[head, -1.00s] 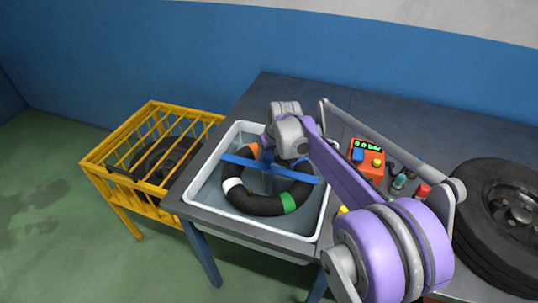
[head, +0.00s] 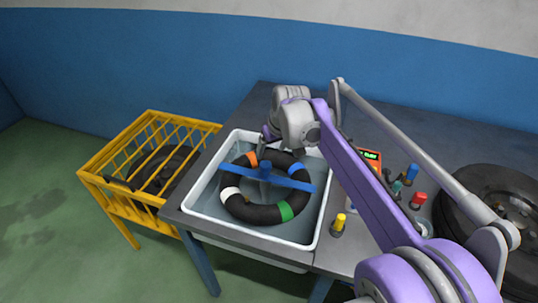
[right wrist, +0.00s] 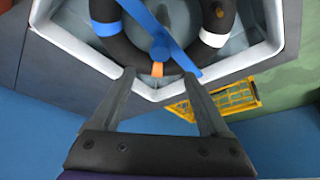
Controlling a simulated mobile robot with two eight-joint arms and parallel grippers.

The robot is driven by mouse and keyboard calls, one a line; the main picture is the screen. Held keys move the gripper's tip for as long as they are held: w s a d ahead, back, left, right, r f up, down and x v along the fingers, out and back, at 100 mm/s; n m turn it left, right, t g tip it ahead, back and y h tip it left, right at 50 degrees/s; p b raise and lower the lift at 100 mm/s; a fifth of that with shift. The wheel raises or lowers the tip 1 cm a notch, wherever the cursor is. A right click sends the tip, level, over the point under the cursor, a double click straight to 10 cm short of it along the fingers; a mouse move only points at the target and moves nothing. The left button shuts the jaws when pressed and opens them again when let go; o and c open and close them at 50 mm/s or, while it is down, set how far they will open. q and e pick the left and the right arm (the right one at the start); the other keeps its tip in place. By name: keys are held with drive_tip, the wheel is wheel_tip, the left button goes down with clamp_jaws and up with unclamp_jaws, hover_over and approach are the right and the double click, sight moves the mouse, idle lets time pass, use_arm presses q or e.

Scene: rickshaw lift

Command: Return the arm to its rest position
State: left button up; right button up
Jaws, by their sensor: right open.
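My right arm reaches over the table in the head view. Its gripper (head: 271,134) is at the back rim of a white tub, partly hidden by its own wrist. In the right wrist view the two fingers (right wrist: 160,76) are spread apart with nothing held between them. Beyond them is a black ring (head: 258,214) with white, green, blue and orange bands. It lies in the white tub (head: 192,212). A blue crossbar (head: 285,181) lies across the ring. The orange band (right wrist: 158,69) shows between the fingertips. My left gripper is not in view.
A yellow cage (head: 128,150) with a dark tyre inside stands left of the table (head: 245,112). A wheel (head: 503,190) lies at the right. A yellow-capped bottle (head: 338,225), a red-capped one (head: 418,201) and an orange device (head: 370,156) stand under or beside my arm.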

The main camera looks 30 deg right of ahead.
drive_tip(key=shift+s+r, duration=0.2)
drive_tip(key=shift+r, duration=0.3)
drive_tip(key=s+a+f+p, duration=0.1)
drive_tip(key=s+a+f, duration=0.2)
drive_tip(key=s+a, duration=0.2)
drive_tip(key=s+a+f+p, duration=0.1)
drive_tip(key=s+a+f, duration=0.2)
drive_tip(key=s, duration=0.8)
drive_tip(key=s+a+f+n+p, duration=0.1)
drive_tip(key=s+a+f, duration=0.3)
drive_tip(key=s+a, duration=0.2)
drive_tip(key=shift+s+a+t+p, duration=0.35)
drive_tip(key=shift+s+a+t, duration=0.05)
drive_tip(key=shift+s, duration=0.75)
